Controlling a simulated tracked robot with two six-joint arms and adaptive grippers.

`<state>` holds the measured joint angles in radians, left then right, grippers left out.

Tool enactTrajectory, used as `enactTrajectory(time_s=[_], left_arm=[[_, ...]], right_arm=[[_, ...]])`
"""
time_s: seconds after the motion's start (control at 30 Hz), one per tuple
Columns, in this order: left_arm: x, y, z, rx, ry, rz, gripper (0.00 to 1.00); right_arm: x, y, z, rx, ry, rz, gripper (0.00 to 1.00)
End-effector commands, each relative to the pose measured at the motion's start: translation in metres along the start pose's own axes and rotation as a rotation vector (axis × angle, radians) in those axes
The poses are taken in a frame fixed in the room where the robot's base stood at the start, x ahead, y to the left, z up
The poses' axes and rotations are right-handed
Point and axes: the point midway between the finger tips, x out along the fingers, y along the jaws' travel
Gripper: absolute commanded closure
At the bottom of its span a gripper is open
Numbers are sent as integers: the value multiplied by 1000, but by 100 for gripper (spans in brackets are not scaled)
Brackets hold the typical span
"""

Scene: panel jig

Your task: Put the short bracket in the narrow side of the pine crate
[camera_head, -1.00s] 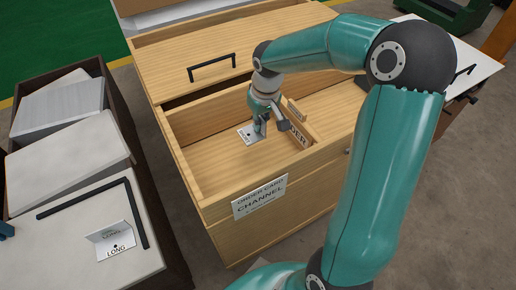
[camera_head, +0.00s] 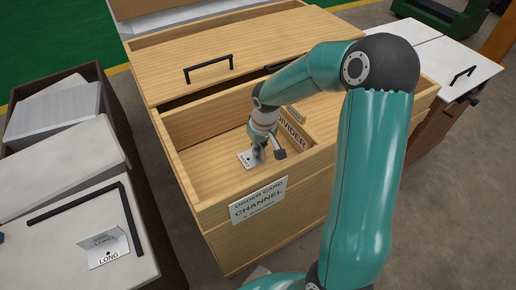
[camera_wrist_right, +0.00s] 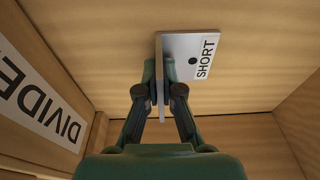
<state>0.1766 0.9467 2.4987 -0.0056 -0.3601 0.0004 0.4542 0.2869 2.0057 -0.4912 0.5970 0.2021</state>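The pine crate (camera_head: 190,198) stands open in the middle of the head view. A divider (camera_head: 291,134) marked DIVIDER splits its inside. The short bracket (camera_head: 246,161), a pale angled plate with a dark hole, is inside the crate, left of the divider. In the right wrist view the short bracket (camera_wrist_right: 203,58) reads SHORT. My right gripper (camera_head: 262,154) is inside the crate with its fingers shut on the bracket's upright flange; it also shows in the wrist view (camera_wrist_right: 163,82). I cannot tell whether the bracket touches the floor. My left gripper is not in view.
A card reading CHANNEL (camera_head: 258,201) is on the crate's front wall. A bracket marked LONG (camera_head: 104,247) lies on a white panel at left, beside a black handle. My right arm hides much of the crate's right side.

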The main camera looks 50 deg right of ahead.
Motion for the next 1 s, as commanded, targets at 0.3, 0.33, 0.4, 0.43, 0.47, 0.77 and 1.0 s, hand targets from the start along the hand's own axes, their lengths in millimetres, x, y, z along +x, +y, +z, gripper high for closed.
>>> enactTrajectory(time_s=[0.3,0.33,0.4,0.43,0.47,0.77,1.0], left_arm=[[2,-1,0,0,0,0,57],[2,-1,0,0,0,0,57],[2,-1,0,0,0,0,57],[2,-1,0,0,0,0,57],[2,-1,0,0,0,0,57],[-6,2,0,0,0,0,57],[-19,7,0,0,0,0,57]], right_arm=[[1,0,0,0,0,0,69],[1,0,0,0,0,0,69],[1,0,0,0,0,0,69],[1,0,0,0,0,0,69],[1,0,0,0,0,0,69],[-16,0,-1,0,3,1,69],[-63,0,-2,-1,5,1,69]])
